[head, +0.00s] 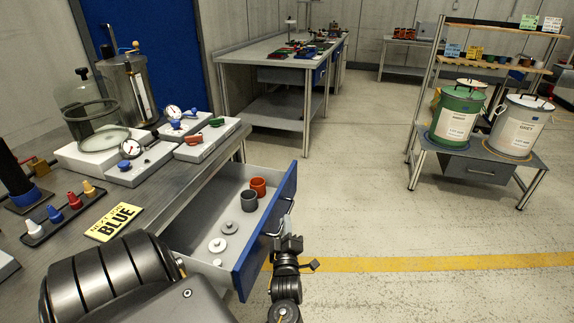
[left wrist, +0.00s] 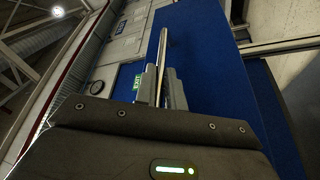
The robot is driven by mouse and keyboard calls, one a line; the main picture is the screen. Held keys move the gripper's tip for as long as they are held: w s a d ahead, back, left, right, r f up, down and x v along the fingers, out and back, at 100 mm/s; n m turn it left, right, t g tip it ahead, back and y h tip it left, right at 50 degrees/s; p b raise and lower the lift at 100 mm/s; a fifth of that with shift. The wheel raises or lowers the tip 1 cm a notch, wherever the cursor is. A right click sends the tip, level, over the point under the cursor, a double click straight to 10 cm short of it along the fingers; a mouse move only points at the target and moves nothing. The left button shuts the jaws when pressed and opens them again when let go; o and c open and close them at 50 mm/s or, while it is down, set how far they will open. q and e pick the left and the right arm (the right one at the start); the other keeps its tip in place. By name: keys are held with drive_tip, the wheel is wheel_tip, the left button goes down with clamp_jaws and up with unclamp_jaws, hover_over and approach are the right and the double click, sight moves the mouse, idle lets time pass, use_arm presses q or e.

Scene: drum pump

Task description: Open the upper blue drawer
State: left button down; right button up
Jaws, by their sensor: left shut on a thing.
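The blue drawer (head: 284,197) under the left workbench is pulled well out, with its grey inside showing. My left gripper (head: 289,242) is at the metal bar handle (head: 270,232) on the drawer's front. In the left wrist view the two fingers (left wrist: 161,88) are closed around the bar handle (left wrist: 162,50). Part of the handle is hidden by the gripper in the head view. My right gripper is out of view.
The workbench (head: 175,200) holds gauges, valves, a glass vessel and a yellow "BLUE" sign (head: 113,222). A rack (head: 470,160) with green and grey drums stands at the right. The floor (head: 370,220) right of the drawer is clear, with a yellow line across it.

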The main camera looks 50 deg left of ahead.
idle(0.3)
use_arm(q)
drive_tip(key=c, duration=1.5)
unclamp_jaws()
drive_tip(key=shift+d, duration=0.1)
